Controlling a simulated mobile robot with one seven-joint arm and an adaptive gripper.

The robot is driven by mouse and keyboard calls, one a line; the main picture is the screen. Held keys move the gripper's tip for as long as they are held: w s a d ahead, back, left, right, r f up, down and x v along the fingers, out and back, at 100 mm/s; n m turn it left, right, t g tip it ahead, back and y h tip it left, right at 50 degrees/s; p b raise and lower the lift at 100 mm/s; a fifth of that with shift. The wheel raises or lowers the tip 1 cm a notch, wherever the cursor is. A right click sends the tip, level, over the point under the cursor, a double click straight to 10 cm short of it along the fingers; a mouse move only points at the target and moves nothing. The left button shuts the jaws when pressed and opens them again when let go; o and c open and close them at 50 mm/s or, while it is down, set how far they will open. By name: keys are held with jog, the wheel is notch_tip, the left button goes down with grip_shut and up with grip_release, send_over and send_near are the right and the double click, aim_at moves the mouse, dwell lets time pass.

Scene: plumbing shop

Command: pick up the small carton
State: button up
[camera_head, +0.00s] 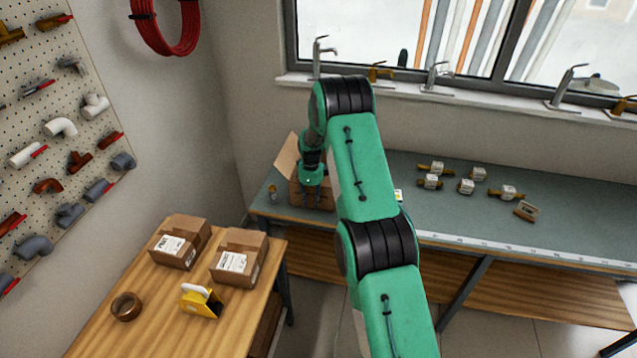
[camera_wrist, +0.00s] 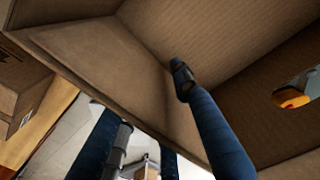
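An open brown carton (camera_head: 287,158) stands on the left end of the green-topped bench, with a flap raised. I take it for the small carton, though other cartons are in view. My gripper (camera_head: 312,196) is at this carton, partly hidden by its own wrist. In the wrist view the carton's cardboard wall (camera_wrist: 95,55) fills much of the picture. My gripper's dark blue fingers (camera_wrist: 150,105) are apart, one on the carton's inner side and the other outside past its edge. Whether they touch the cardboard is unclear. An orange and grey item (camera_wrist: 296,92) shows inside the carton.
Two closed cartons (camera_head: 181,242) (camera_head: 240,257), a yellow tape dispenser (camera_head: 203,303) and a brown tape roll (camera_head: 126,306) are on the wooden table. Taps stand on the windowsill.

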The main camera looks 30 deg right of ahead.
jog(key=shift+f, duration=0.3)
dwell(0.4)
grip_shut()
